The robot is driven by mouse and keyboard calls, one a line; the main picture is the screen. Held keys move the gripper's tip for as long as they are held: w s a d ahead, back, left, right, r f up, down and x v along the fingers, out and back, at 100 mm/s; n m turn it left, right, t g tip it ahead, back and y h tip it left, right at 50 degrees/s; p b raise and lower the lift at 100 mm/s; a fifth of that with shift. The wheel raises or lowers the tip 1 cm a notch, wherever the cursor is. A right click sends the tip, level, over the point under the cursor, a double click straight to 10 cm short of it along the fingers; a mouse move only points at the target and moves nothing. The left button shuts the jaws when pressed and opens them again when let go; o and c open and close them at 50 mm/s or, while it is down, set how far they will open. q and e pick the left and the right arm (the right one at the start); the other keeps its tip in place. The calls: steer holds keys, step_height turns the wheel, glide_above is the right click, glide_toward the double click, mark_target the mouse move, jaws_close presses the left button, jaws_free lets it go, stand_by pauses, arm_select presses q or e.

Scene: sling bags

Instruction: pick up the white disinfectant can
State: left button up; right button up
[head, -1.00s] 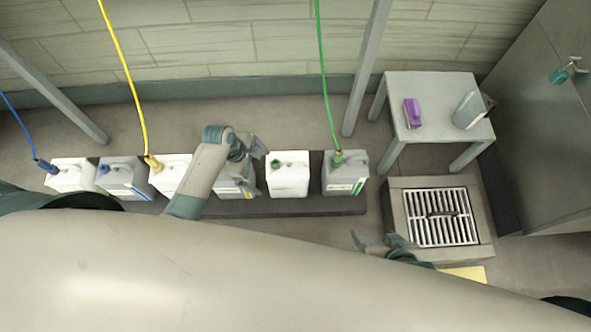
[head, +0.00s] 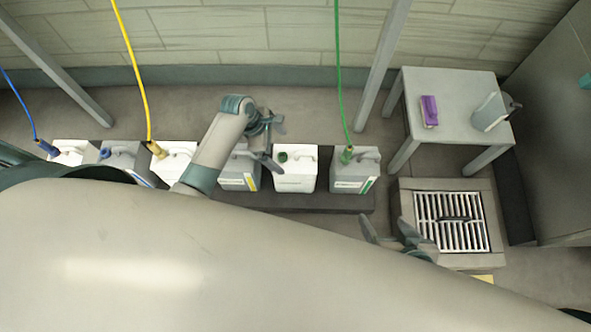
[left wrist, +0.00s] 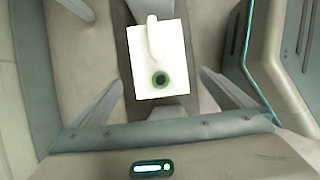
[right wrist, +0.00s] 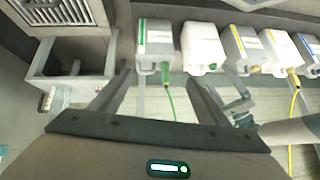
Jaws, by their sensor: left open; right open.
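The white can with a green-rimmed cap (head: 296,175) stands upright on the dark low platform, second from the right in the row. In the left wrist view the white can (left wrist: 152,50) shows from above between the fingers, its handle and green neck facing up. My left gripper (head: 277,144) is open and empty beside the can's upper left, its fingers apart from each other. I cannot tell whether a finger touches the can. My right gripper (head: 390,232) is open and empty, near the floor grate. The white can also shows in the right wrist view (right wrist: 202,45).
A grey can with a green hose (head: 354,175) stands right of the white can, a grey can with a yellow stripe (head: 238,177) left of it. More cans continue leftward. A grey table (head: 460,105) holds a purple item (head: 429,111) and a jug (head: 490,112). A floor grate (head: 450,220) lies below.

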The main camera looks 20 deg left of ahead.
mark_target(290, 159)
arm_select(q)
steer(key=b+x, duration=0.1)
steer(key=x, duration=0.4)
steer(key=shift+a, duration=0.1)
steer(key=b+x, duration=0.2)
steer(key=x, duration=0.1)
steer(key=shift+w+f, duration=0.1)
steer(key=shift+f, duration=0.2)
steer(key=shift+d+f, duration=0.3)
steer(key=shift+f, duration=0.05)
arm_select(e)
steer(key=w+a+r+t+y, duration=0.2)
steer(key=w+a+r+t, duration=0.2)
steer(key=w+r+t, duration=0.2)
steer(key=shift+a+r, duration=0.25)
steer(key=shift+r, duration=0.65)
arm_select(q)
steer(key=shift+f, duration=0.1)
